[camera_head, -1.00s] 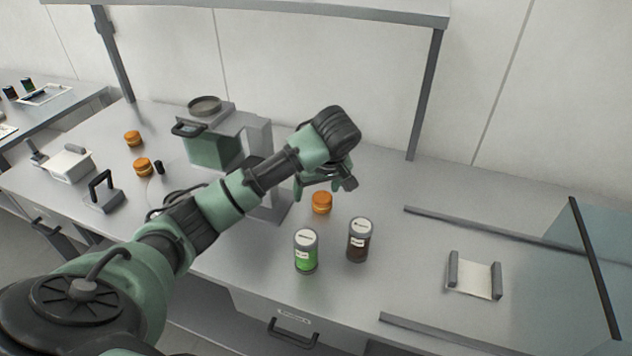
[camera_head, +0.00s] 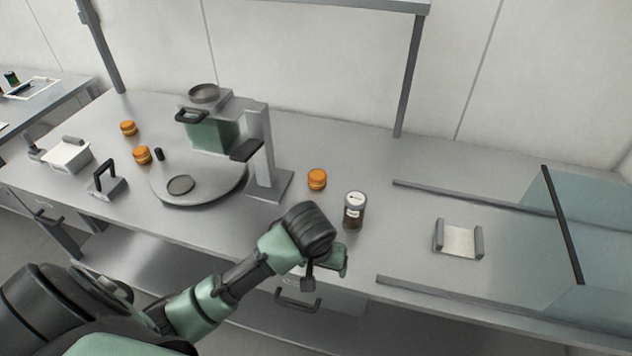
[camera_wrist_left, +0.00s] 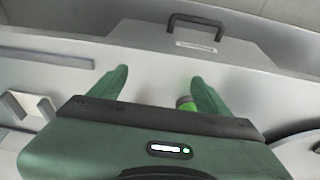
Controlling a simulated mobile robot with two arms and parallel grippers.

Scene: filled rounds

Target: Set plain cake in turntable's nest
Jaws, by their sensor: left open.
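Three orange cakes show in the head view: one (camera_head: 317,179) right of the dispenser post and two (camera_head: 128,128) (camera_head: 142,155) at the left behind the turntable. I cannot tell which is the plain one. The grey turntable (camera_head: 215,190) is a round disc under the dispenser. A small dark round recess (camera_head: 181,184), apparently its nest, looks empty. My left gripper (camera_head: 328,272) is open over the table's front edge, away from the cakes. My right gripper is not in view.
A green-tanked dispenser (camera_head: 213,135) stands over the turntable's back. A brown jar (camera_head: 354,211) stands just behind my left gripper. A white cradle (camera_head: 459,240) sits between two rails at the right. A black-handled block (camera_head: 107,182) stands left of the turntable.

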